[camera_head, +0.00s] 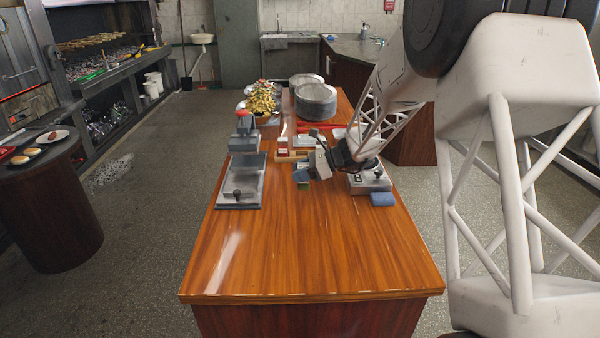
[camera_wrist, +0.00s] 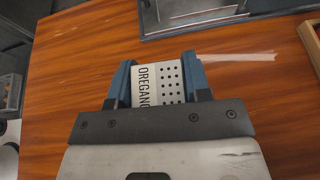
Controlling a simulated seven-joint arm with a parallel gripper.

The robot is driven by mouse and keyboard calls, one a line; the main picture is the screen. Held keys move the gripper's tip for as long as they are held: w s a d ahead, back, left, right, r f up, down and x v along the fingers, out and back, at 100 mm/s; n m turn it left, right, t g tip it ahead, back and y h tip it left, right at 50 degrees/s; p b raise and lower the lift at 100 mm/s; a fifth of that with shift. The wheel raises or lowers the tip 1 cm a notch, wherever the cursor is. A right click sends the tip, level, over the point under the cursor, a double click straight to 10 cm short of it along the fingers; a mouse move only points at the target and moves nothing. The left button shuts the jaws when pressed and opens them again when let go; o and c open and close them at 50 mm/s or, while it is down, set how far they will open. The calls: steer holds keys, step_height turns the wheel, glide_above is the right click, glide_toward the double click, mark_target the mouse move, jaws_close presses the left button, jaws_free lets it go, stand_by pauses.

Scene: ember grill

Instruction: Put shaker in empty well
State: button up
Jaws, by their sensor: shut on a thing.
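My gripper (camera_wrist: 158,80) has its two blue fingers closed on a white shaker (camera_wrist: 170,86) marked OREGANO, with rows of dark dots. In the head view my gripper (camera_head: 303,180) is over the middle of the table, and a small green part of the held shaker (camera_head: 304,187) shows below the fingers. A wooden rack (camera_head: 284,159) with red and white items stands just behind and left of the gripper. Its wells are too small to make out, so I cannot tell which is empty. A wooden edge (camera_wrist: 313,38) shows at the right of the wrist view.
A grey press-like device (camera_head: 240,185) stands on the left of the table (camera_head: 290,260). A grey box (camera_head: 370,180) and a blue block (camera_head: 383,199) are at the right. The front of the table is clear.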

steer(key=w+d+r+m+t+h, duration=0.2)
steer(key=w+d+m+t+h, duration=0.2)
steer(key=d+m+t+h, duration=0.2)
steer(key=w+d+r+m+t+h, duration=0.2)
steer(key=w+d+m+t+h, duration=0.2)
steer(key=m, duration=0.6)
steer(key=shift+w+d+r+t+h, duration=0.4)
steer(key=shift+d+t+h, duration=0.6)
steer(key=shift+d+t, duration=0.45)
stand_by(0.6)
steer(key=shift+d, duration=0.1)
steer(key=shift+w+r, duration=0.15)
